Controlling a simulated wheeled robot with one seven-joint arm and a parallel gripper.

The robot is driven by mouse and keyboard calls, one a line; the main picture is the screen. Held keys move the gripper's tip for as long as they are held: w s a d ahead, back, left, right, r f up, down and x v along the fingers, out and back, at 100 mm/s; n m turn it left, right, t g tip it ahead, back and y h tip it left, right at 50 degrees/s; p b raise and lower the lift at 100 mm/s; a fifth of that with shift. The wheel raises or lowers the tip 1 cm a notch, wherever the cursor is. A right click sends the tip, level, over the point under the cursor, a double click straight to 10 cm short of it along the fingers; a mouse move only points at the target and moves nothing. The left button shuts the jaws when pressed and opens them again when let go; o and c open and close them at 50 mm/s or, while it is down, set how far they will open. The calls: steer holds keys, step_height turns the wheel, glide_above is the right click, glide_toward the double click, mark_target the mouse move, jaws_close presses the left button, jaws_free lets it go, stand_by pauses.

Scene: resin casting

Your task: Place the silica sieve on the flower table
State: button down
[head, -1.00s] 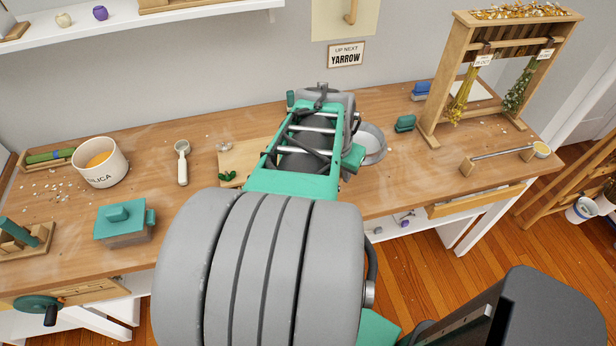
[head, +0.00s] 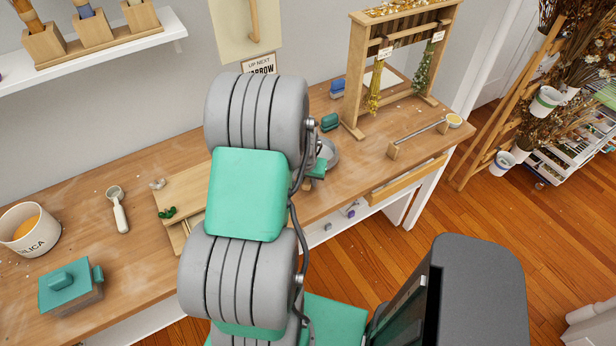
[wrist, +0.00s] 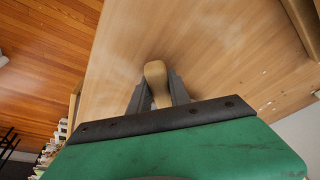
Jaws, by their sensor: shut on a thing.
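A grey round sieve (head: 330,152) shows in the head view at the right side of my arm, over the workbench. My arm hides much of it. In the wrist view my gripper (wrist: 158,84) is shut on a pale wooden handle (wrist: 155,72), which I take to be the sieve's. The handle lies between the two dark fingers. The sieve's bowl does not show there. The wooden workbench (head: 140,258) runs along the wall. I cannot tell which surface is the flower table.
A silica tub (head: 28,235), scoop (head: 118,210) and teal-lidded box (head: 70,288) stand on the left of the bench. A drying rack (head: 352,80) with flowers stands at the back right. A shelf ladder (head: 500,125) with potted dried flowers stands beyond open floor (head: 390,250).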

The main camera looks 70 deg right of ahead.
steer(key=shift+f+b, duration=0.6)
steer(key=shift+b, duration=0.05)
steer(key=c, duration=1.2)
jaws_free()
steer(key=shift+a, duration=0.1)
steer(key=shift+r, duration=0.1)
